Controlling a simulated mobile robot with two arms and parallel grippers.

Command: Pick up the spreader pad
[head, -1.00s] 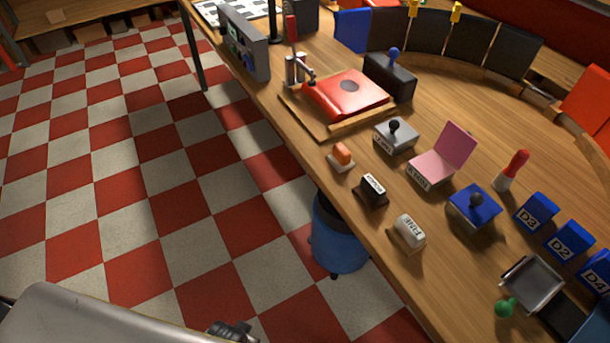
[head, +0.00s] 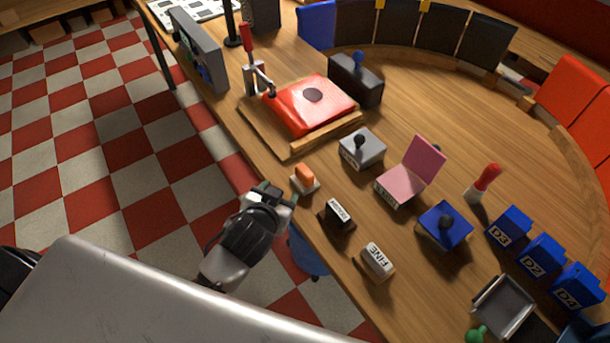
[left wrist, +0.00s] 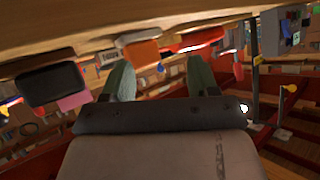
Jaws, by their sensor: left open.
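A small orange block on a pale base (head: 305,176), which looks like the spreader pad, sits near the table's front edge. In the left wrist view an orange piece (left wrist: 140,53) with a pale edge appears just beyond the fingers, nearer the left one. My left gripper (head: 276,194) is just left of the block in the head view, apart from it, over the table edge. The left wrist view shows its two greenish fingers (left wrist: 160,80) spread with nothing between them. My right gripper is out of view.
On the wooden table, a dark labelled block (head: 338,214) and a white block marked FINE (head: 378,260) stand close by, nearer the camera. A wooden fixture (head: 268,130) with a red pad and clamp lies behind. A blue bin (head: 308,258) stands below the edge.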

